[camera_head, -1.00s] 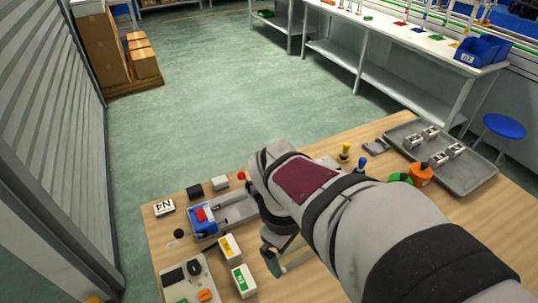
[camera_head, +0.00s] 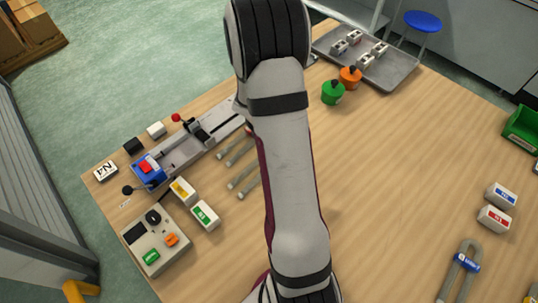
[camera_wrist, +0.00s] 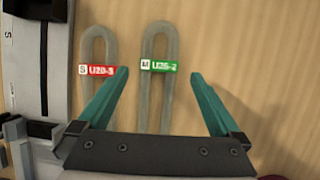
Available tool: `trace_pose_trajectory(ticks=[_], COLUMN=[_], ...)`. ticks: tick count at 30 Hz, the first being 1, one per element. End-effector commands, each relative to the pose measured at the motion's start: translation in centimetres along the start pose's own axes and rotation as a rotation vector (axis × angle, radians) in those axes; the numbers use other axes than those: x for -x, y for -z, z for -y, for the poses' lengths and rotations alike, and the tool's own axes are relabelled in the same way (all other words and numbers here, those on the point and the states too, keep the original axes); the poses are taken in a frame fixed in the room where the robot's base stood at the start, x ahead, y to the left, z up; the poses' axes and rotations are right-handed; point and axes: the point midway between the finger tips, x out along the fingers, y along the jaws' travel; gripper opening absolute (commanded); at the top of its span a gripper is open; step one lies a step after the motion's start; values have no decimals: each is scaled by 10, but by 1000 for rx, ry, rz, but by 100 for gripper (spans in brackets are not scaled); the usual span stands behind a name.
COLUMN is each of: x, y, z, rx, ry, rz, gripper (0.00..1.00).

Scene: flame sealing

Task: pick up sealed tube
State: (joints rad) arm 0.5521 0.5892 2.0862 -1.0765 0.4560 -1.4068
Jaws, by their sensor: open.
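In the wrist view two grey U-shaped tubes lie side by side on the wooden table. One tube (camera_wrist: 89,45) has a red label, and the other tube (camera_wrist: 149,45) has a green label. My gripper (camera_wrist: 159,73) is open, with its teal fingers spread around the green-labelled tube in the picture; I cannot tell its height above it. In the head view, grey tube legs (camera_head: 241,177) show left of my arm, which hides the rest and my gripper. Another U-shaped tube (camera_head: 448,282) with a blue label lies at lower right.
A grey sealing fixture (camera_head: 185,150) with a blue unit (camera_head: 149,171) stands left of the tubes. A control box (camera_head: 147,258) and small labelled blocks sit nearby. A grey tray (camera_head: 391,75) is at the back. The table right of my arm has bare room.

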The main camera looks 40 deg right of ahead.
Motion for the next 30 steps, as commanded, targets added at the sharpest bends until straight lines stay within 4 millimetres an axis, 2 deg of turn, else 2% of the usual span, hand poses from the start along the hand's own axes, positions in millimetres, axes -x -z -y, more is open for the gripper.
trace_pose_trajectory(ticks=[3, 6, 14, 28, 30], x=[-26, -41, -46, -45, -45], y=[7, 6, 6, 6, 6], z=[0, -1, -1, -1, -1], rx=[1, 0, -2, -2, -2], ry=[5, 2, 1, 1, 1], rz=[-4, -2, -1, -1, -1], gripper=[100, 100, 100, 15, 15])
